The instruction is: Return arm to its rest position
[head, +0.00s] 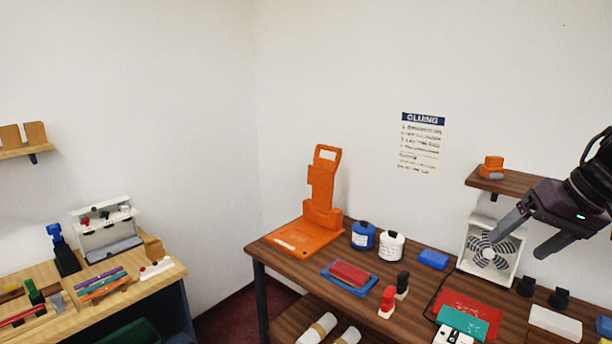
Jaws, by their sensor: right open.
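My right gripper (524,238) is at the right of the head view, with its arm coming in from the right edge. Its two dark fingers are spread apart, with nothing between them. It shows in front of the white fan (478,262) and below the small wall shelf (488,184), above the dark wooden table (337,264). Its distance from the fan is hard to tell. My left gripper is not in view.
A red block (350,273) lies on a blue tray. A red sheet (466,305) lies in front of the fan. A lighter bench (165,276) is at left.

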